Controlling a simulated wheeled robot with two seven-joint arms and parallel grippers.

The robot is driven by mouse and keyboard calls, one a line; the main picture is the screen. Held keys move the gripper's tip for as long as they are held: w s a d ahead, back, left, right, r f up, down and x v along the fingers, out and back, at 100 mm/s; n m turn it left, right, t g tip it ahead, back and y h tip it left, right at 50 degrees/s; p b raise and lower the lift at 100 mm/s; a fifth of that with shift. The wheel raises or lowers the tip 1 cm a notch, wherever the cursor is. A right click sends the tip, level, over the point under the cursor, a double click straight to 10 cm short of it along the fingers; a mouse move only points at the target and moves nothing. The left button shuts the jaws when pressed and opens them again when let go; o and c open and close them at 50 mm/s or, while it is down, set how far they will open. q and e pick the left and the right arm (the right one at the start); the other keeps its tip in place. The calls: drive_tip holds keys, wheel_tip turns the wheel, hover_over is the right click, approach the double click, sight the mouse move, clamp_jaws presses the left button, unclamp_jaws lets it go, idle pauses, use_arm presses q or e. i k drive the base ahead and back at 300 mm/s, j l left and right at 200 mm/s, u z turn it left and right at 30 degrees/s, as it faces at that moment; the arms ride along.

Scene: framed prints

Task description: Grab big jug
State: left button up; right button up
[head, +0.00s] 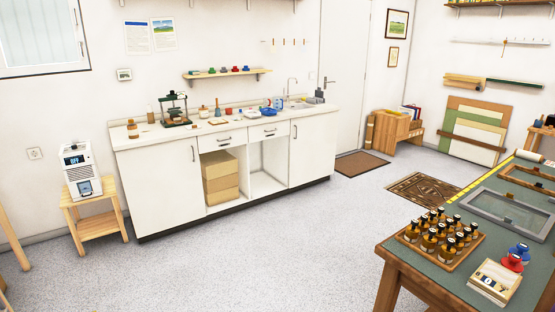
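Neither of my grippers is in view. I cannot make out for certain which thing is the big jug. A tray of amber bottles (440,237) sits on the green-topped table (397,246) at the right.
A wooden stool (95,214) with a white machine (82,170) stands left of the counter. The table also holds a grey frame (485,235) and a small box (494,283). The speckled floor between counter and table is clear. Mats lie near the door.

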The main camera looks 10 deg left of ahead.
sight(278, 101)
drive_tip(key=i+u, duration=0.4)
drive_tip(key=i, duration=1.85)
drive_tip(key=i+j, duration=0.1)
drive_tip(key=i, duration=1.05)
drive_tip(key=i+z, duration=0.1)
drive_tip(key=i, duration=1.05)
drive_tip(key=j, duration=0.1)
